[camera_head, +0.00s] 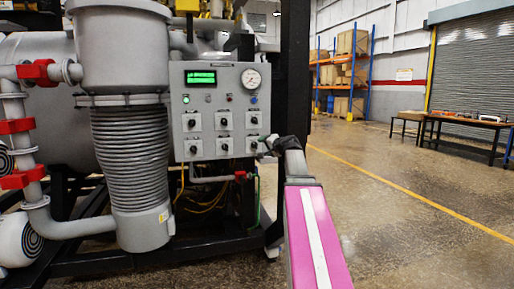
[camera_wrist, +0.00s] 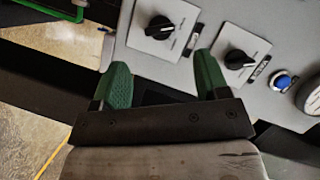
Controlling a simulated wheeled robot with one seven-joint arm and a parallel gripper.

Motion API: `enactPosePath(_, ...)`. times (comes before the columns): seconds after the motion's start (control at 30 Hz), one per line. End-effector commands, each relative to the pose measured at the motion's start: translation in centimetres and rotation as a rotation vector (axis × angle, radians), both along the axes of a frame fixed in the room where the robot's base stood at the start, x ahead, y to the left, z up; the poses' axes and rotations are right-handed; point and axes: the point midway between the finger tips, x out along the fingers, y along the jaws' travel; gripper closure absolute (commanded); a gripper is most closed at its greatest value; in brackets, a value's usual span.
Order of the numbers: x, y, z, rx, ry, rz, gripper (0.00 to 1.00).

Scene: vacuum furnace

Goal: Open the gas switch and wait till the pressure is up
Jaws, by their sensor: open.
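The grey control panel (camera_head: 211,107) carries two rows of black rotary switches on white plates. Their labels are too small to read, so I cannot tell which is the gas switch. My gripper (camera_head: 266,143) is at the panel's right edge, beside the lower right switch (camera_head: 254,146). In the wrist view my gripper (camera_wrist: 162,82) is open and empty, with green fingertips apart. The lower right switch (camera_wrist: 160,27) and upper right switch (camera_wrist: 238,60) lie beyond the fingers, not between them. A round pressure gauge (camera_head: 251,80) and a lit green display (camera_head: 201,77) are on top.
A blue button (camera_wrist: 283,82) sits between the upper right switch and the gauge. A grey bellows column (camera_head: 131,155) and pipes with red clamps (camera_head: 37,71) stand left of the panel. The floor to the right is open, with a table (camera_head: 464,122) farther back.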

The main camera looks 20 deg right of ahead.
Motion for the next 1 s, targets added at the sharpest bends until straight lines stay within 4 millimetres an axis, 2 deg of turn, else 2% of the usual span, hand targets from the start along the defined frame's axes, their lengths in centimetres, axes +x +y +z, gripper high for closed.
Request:
enactPosePath(0.1,2.4,0.6,-0.4,0.0,0.001,0.0,0.32)
enactPosePath(0.33,5.8,1.9,-1.1,-0.001,0.001,0.001,0.32)
enactPosePath(0.5,6.7,2.4,-1.4,-0.001,0.0,0.0,0.32)
enactPosePath(0.73,6.7,2.4,-1.4,-0.001,0.0,0.0,0.32)
enactPosePath(0.77,6.7,2.4,-1.4,-0.001,0.0,0.0,0.38)
enactPosePath(0.8,6.7,2.4,-1.4,-0.001,0.0,0.0,0.51)
enactPosePath(0.9,6.7,2.4,-1.4,-0.001,0.0,0.0,0.81)
enactPosePath(1.0,6.7,2.4,-1.4,-0.001,0.0,0.0,0.81)
